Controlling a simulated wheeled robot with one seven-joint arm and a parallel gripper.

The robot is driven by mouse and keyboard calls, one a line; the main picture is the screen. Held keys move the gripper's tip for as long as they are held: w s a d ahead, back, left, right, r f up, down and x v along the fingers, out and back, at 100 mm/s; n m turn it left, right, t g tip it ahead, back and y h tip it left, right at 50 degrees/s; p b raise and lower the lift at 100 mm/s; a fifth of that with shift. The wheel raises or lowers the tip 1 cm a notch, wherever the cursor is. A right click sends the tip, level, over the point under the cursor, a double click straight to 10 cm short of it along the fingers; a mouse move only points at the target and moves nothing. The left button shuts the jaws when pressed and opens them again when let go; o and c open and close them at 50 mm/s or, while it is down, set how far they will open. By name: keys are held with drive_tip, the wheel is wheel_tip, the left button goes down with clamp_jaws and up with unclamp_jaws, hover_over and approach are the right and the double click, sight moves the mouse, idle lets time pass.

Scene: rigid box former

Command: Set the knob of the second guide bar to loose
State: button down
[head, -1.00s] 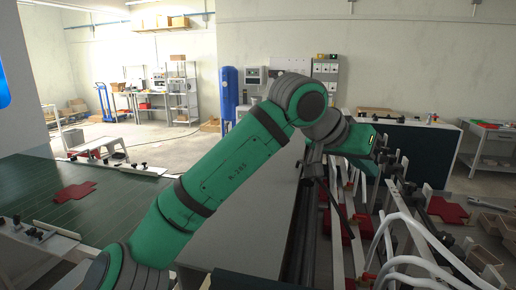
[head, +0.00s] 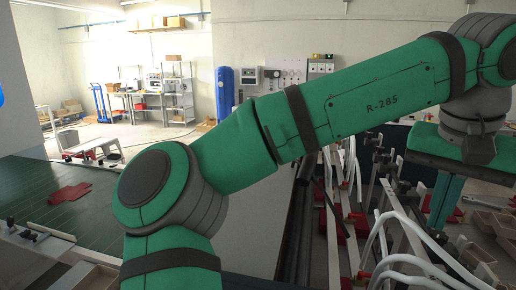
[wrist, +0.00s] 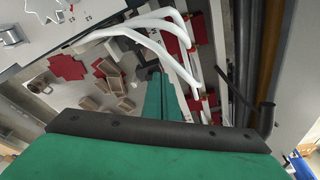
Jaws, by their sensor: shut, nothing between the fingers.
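My gripper (head: 436,212) is at the right in the head view, pointing down with its green fingers together and empty. In the wrist view its fingers (wrist: 162,98) form one closed green column, apart from the things below. Guide bars (head: 392,200) with small black knobs (head: 404,187) stand in the box former, left of my gripper in the head view. I cannot tell which bar is the second one. The knob settings are too small to read. My arm hides part of the far end of the machine.
White curved tubes (head: 405,225) rise among the bars, close to my gripper; they also cross the wrist view (wrist: 150,35). Red pieces (head: 350,222) lie low in the machine. Open bins (head: 490,222) are at the right. A green table (head: 110,205) with a red flat blank (head: 70,192) is at the left.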

drive_tip(key=shift+f, duration=1.9)
drive_tip(key=shift+w+d, duration=0.1)
drive_tip(key=shift+d, duration=0.05)
drive_tip(key=shift+s+d, duration=0.35)
drive_tip(key=shift+s, duration=0.15)
drive_tip(key=shift+s+d, duration=0.15)
drive_tip(key=shift+d, duration=0.1)
drive_tip(key=shift+s+d, duration=0.1)
drive_tip(key=shift+d, duration=0.05)
drive_tip(key=shift+s, duration=0.1)
approach(445, 235)
drive_tip(key=shift+s+a+f, duration=0.55)
drive_tip(key=shift+s+f, duration=0.15)
drive_tip(key=shift+s, duration=0.15)
drive_tip(key=shift+w, duration=0.1)
